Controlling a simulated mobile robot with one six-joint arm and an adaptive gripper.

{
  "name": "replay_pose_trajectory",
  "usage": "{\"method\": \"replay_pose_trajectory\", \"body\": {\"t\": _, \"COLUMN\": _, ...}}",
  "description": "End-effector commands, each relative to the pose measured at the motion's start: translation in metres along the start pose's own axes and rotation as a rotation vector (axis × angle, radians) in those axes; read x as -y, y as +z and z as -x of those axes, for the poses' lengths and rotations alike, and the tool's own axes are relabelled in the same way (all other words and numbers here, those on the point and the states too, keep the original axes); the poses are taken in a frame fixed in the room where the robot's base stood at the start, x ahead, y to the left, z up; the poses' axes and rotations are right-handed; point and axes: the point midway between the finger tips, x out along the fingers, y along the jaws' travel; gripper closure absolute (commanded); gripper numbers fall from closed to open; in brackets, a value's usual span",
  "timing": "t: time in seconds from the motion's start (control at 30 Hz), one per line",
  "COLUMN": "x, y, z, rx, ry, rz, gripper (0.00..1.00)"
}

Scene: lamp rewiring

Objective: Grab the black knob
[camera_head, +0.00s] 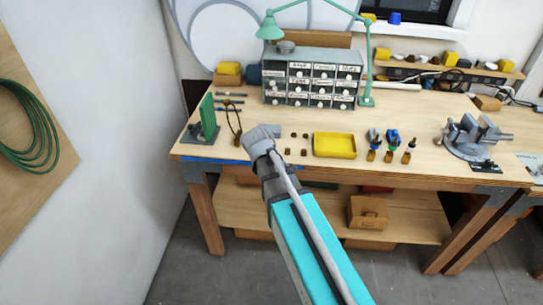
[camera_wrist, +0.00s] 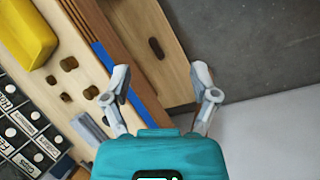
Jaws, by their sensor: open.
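No knob stands out as clearly black. Several small dark brown knob-like pieces (camera_head: 304,153) sit on the workbench, just right of my gripper (camera_head: 262,137) in the head view. In the wrist view, small brown pieces (camera_wrist: 69,64) show on the bench to the left of my gripper (camera_wrist: 160,74). A small black item (camera_head: 463,63) also lies on the back-right shelf, but its kind is too small to tell. My gripper is open and empty, with its fingers spread over the bench's front edge and the lower shelf in the wrist view. It touches none of the pieces.
A yellow tray (camera_head: 334,146) stands right of the brown pieces, with small bottles (camera_head: 389,155) beyond it. A labelled drawer cabinet (camera_head: 312,82) and a green lamp (camera_head: 271,28) stand behind. A vise (camera_head: 474,137) is at right, a green board (camera_head: 208,116) at left.

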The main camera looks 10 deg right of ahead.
Motion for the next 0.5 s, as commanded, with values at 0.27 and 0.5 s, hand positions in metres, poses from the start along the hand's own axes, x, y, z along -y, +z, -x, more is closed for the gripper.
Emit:
{"method": "replay_pose_trajectory", "body": {"t": 0.27, "x": -0.023, "y": -0.089, "z": 0.001, "rx": 0.206, "ry": 0.272, "rz": 0.511, "gripper": 0.23}}
{"method": "replay_pose_trajectory", "body": {"t": 0.5, "x": -0.029, "y": -0.152, "z": 0.026, "rx": 0.438, "ry": 0.44, "rz": 0.869, "gripper": 0.23}}
